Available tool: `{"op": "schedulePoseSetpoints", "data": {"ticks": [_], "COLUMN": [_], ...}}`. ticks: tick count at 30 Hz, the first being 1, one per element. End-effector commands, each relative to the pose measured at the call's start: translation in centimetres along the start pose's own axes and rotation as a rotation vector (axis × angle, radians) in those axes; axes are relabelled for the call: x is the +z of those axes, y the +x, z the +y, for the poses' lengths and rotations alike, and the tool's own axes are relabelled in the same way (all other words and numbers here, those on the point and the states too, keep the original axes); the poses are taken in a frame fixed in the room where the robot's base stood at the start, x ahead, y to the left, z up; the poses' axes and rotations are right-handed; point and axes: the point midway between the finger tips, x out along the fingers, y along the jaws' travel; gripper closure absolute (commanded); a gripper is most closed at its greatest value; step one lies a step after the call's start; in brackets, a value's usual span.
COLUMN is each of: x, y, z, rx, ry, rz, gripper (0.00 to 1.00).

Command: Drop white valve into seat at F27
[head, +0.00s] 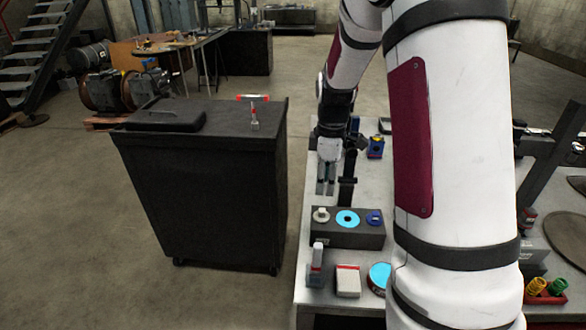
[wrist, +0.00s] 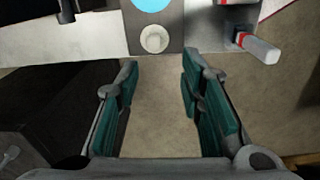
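A white round valve (head: 320,215) sits at the left end of a dark block (head: 335,237) on the bench. The block's middle position shows a cyan disc (head: 347,218), and a blue round piece (head: 375,217) sits at the right. A small label on the block's front is too small to read, so I cannot tell which position is F27. My gripper (head: 325,188) is above and behind the block, pointing down. In the wrist view my gripper (wrist: 160,72) is open and empty, with the white valve (wrist: 154,39) just beyond its fingertips.
A black cabinet (head: 215,185) stands left of the bench across a narrow floor gap. My arm hides much of the bench's right side.

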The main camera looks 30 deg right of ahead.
Motion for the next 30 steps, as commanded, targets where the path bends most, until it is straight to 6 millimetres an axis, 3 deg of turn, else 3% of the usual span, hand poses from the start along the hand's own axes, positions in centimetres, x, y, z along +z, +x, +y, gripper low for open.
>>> {"op": "schedulePoseSetpoints", "data": {"ticks": [7,30], "x": [0.9,0.9], "y": [2.2,9.6], "z": [0.9,0.7], "rx": [-0.022,-0.024], "ry": [-0.054,-0.052], "rz": [-0.013,-0.013], "gripper": [0.65,0.65]}}
